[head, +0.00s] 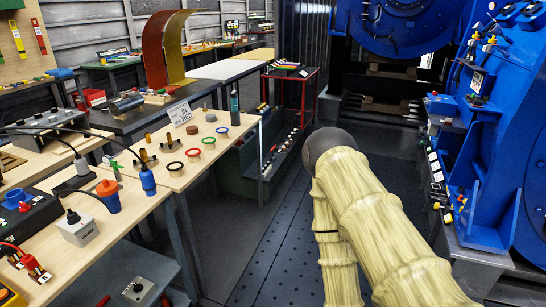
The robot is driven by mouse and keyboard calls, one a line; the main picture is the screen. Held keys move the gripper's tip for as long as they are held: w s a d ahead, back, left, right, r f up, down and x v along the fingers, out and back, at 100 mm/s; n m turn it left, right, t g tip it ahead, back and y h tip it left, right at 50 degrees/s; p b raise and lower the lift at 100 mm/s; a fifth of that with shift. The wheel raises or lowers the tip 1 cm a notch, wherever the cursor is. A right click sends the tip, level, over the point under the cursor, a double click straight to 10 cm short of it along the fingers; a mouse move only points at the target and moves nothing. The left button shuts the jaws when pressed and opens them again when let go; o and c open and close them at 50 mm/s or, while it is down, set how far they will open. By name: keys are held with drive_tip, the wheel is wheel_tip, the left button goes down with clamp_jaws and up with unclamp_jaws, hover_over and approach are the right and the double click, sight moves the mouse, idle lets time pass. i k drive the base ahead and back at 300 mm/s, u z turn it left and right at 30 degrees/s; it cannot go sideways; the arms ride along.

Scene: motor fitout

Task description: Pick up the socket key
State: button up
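I cannot pick out the socket key for certain in the head view; many small tools and parts are too small to tell apart. My arm, in a pale yellow ribbed cover with a dark rounded joint, fills the lower right middle. My gripper is not in view, so whether it is open or shut does not show. The arm hides part of the floor behind it.
At left, a wooden bench (215,159) bears coloured rings, a sign (180,113) and a dark bottle (235,108). A red trolley (301,88) stands mid-back. A blue machine (496,140) with small parts stands right. Dark floor (238,215) is clear between bench and arm.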

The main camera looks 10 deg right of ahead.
sight(272, 159)
drive_tip(key=z, duration=1.1)
drive_tip(key=i, duration=6.35)
drive_tip(key=u, duration=2.8)
